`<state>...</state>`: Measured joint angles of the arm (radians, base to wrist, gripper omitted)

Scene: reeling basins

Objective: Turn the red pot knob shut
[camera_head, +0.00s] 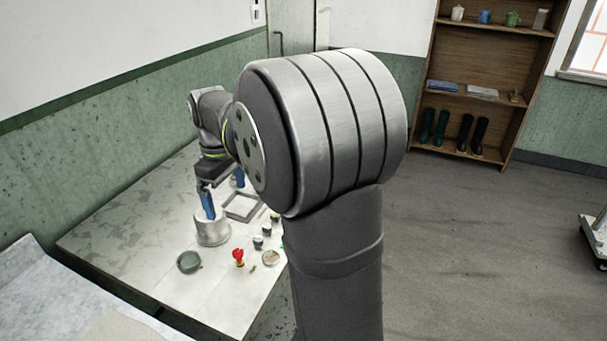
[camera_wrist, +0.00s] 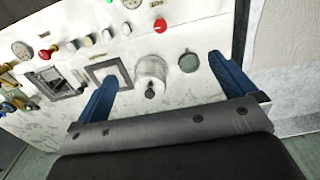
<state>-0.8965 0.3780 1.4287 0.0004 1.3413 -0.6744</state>
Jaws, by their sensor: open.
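A red knob (camera_head: 238,256) on a yellowish stem stands on the pale worktop, in front of and right of a metal pot (camera_head: 212,228). In the wrist view a red knob (camera_wrist: 160,25) shows at top middle, beyond the pot (camera_wrist: 150,72). A second red knob (camera_wrist: 45,53) shows at the left there. I cannot tell from the frames which one belongs to the pot. My gripper (camera_head: 223,201) is open and empty, with its blue fingers pointing down near the pot. In the wrist view the fingers (camera_wrist: 162,69) stand apart on either side of the pot, away from the red knobs.
A dark round dish (camera_head: 189,262) lies left of the red knob, and a small round gauge (camera_head: 270,258) lies right of it. Several small dark knobs and a square frame (camera_head: 242,207) are behind. My arm hides the worktop's right side. The front left worktop is clear.

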